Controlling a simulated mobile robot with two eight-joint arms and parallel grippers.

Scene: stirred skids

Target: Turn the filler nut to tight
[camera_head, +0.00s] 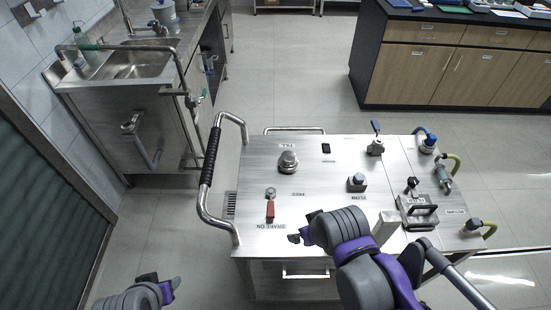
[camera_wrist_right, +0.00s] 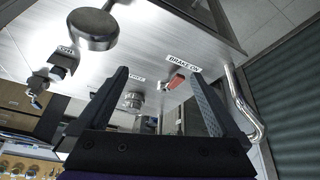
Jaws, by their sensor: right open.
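The filler nut (camera_head: 288,162) is a round silver cap standing on the steel skid top (camera_head: 325,175), beside a label that seems to read FILL. It also appears in the right wrist view (camera_wrist_right: 132,101), between my fingers in the picture but well beyond them. My right gripper (camera_head: 297,238) is open and empty above the near part of the top, near the BRAKE ON label; it also shows in the wrist view (camera_wrist_right: 160,74). My left gripper (camera_head: 172,286) is low at the bottom left, away from the skid; its jaws are unclear.
A red-handled lever (camera_head: 270,210) lies between my right gripper and the nut. A flow valve (camera_head: 357,183) and other fittings stand to the right. A black-gripped push rail (camera_head: 211,157) borders the left side. A large round metal disc (camera_wrist_right: 92,30) is close in the wrist view.

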